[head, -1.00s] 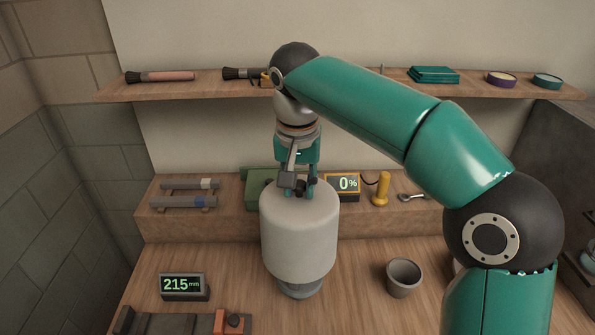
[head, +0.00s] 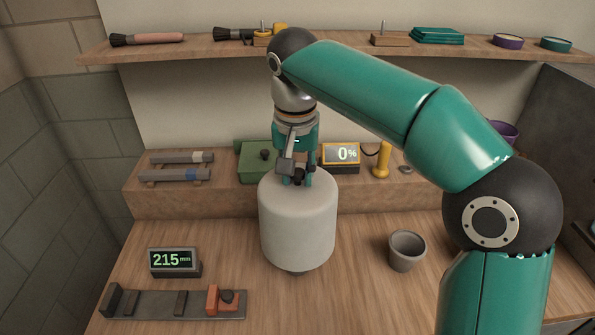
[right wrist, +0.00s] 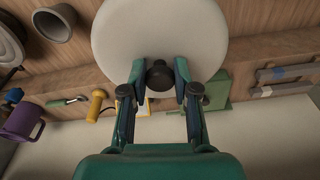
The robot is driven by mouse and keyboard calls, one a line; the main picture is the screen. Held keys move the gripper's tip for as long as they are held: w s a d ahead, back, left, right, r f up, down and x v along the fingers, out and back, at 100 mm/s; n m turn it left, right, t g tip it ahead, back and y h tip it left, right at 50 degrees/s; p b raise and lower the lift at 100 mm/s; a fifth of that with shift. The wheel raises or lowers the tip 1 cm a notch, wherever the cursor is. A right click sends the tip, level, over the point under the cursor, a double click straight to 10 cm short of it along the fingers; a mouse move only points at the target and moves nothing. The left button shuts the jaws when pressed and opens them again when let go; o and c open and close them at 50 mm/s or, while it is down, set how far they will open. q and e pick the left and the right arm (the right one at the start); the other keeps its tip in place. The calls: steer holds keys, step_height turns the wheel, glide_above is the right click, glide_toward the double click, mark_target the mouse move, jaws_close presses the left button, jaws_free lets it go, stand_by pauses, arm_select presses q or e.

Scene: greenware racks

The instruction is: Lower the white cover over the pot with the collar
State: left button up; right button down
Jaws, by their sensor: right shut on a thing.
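The white cover (head: 297,225) is a large rounded cylinder, upright over the bench. My right gripper (head: 299,180) is shut on the dark knob at its top; the right wrist view shows the two fingers (right wrist: 160,78) on either side of the knob, with the pale cover top (right wrist: 160,30) beyond. A small dark grey part, seemingly the pot (head: 298,271), shows just under the cover's lower edge. The rest of it is hidden by the cover, and I cannot see a collar. I cannot tell whether the cover touches anything below. My left gripper is not in view.
A grey cup (head: 407,250) stands to the right of the cover. A 215 mm display (head: 175,261) and a dark slide gauge (head: 150,305) are at left.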

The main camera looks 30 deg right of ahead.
step_height(320, 180, down, 10)
steer(key=b, duration=0.6)
steer(key=shift+b, duration=0.4)
steer(key=c, duration=0.8)
jaws_free()
steer(key=r, duration=0.3)
steer(key=s+r, duration=0.1)
steer(key=r, duration=0.3)
steer(key=a+r, duration=0.1)
steer(key=r, duration=0.3)
steer(key=shift+s, duration=0.15)
steer(key=shift+s+r, duration=0.1)
steer(key=shift+r, duration=0.25)
